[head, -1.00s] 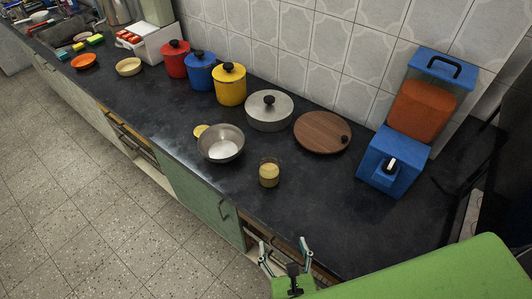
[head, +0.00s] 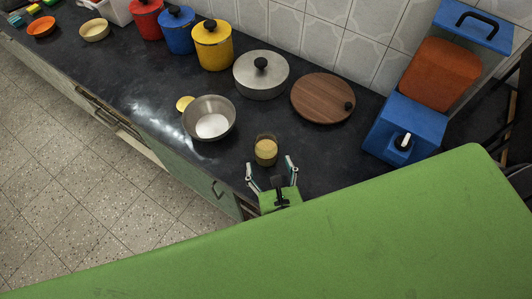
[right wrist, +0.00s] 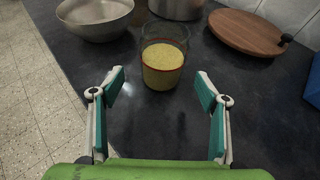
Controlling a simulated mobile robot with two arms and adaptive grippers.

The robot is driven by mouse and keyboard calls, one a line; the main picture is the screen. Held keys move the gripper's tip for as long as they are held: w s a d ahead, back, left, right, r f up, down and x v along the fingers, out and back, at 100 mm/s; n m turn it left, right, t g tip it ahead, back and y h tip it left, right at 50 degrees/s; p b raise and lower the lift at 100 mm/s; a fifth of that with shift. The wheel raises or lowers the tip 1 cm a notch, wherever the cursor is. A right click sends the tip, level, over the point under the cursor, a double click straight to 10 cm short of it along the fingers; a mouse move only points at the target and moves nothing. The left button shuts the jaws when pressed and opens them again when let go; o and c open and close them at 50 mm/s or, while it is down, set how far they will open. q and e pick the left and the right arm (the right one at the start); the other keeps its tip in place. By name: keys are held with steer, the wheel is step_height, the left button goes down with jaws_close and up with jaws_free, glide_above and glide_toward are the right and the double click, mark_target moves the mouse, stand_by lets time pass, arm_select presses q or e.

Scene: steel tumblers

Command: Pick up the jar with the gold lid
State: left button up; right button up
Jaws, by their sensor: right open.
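A glass jar (head: 265,151) with pale yellow contents stands upright on the dark counter; it also shows in the right wrist view (right wrist: 162,66). I see no gold lid on it. A gold disc (head: 185,103) shows at the left edge of the steel bowl (head: 210,118); I cannot tell whether it is a loose lid or tops a jar partly hidden by the bowl. My right gripper (head: 270,164) is open and empty, just in front of the glass jar, its fingertips (right wrist: 160,76) spread to either side and apart from it. My left gripper is not in view.
Behind stand a steel pot (head: 261,76), a round wooden board (head: 322,98) and yellow (head: 212,47), blue (head: 176,32) and red (head: 146,19) canisters. A blue dispenser (head: 404,130) stands at the right. The counter around the glass jar is clear.

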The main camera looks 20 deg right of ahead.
mark_target(268, 160)
steer(key=b+x, duration=0.1)
steer(key=x, duration=0.2)
steer(key=shift+d, duration=0.15)
steer(key=b+x, duration=0.3)
steer(key=x, duration=0.1)
steer(key=shift+r, duration=0.1)
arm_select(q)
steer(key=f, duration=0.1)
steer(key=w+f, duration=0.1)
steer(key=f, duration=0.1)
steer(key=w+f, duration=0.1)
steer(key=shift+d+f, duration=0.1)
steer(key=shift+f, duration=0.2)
arm_select(e)
steer(key=shift+w, duration=0.1)
steer(key=shift+r, duration=0.1)
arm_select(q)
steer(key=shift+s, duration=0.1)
arm_select(e)
steer(key=c, duration=1.5)
